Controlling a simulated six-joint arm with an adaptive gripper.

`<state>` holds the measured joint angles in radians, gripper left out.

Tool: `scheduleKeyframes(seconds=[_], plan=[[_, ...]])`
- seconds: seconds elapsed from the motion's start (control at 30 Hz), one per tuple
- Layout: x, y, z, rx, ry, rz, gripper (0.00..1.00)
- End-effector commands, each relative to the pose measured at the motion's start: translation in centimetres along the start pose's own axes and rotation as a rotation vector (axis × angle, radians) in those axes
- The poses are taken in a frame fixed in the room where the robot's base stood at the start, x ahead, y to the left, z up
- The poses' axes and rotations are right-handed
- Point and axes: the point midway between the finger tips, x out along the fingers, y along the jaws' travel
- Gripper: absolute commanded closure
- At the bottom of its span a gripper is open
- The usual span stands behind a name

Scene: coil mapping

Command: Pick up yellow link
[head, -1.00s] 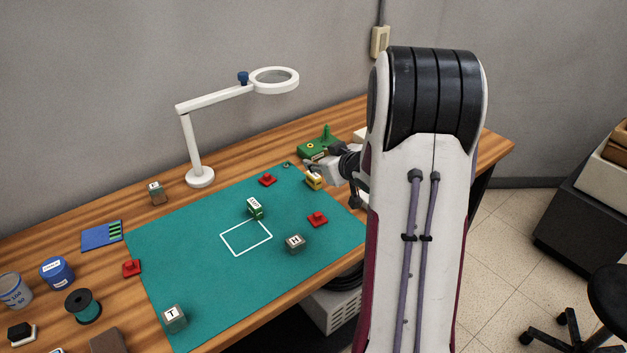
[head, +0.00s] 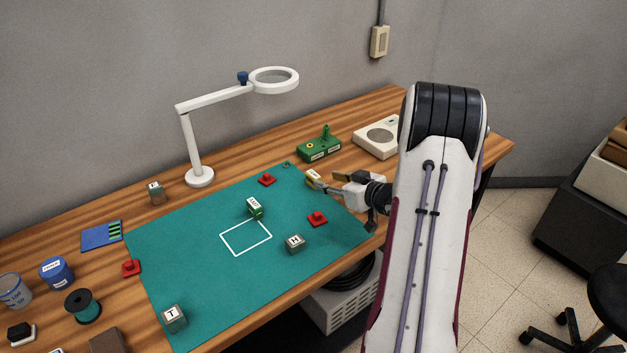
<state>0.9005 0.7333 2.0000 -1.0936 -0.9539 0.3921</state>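The yellow link (head: 313,175) is a small yellow block with a pale top, near the right back part of the green mat (head: 190,250). My gripper (head: 317,185) reaches in from the right and its fingertips are right at the link, covering its lower front part. Whether the fingers touch or close around the link is too small to tell.
Red pieces stand on the mat behind (head: 267,180) and in front (head: 318,219) of my gripper. A green-and-white block (head: 255,208) and a grey H block (head: 295,244) are further left. A green fixture (head: 319,148) and white device (head: 379,137) stand behind.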

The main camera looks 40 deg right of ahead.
Motion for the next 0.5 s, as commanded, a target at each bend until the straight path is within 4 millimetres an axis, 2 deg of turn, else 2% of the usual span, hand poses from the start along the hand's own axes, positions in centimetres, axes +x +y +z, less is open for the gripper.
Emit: scheduleKeyframes(seconds=[0.5], plan=[[2.6,0.0,0.0,0.0,-0.001,0.001,0.64]])
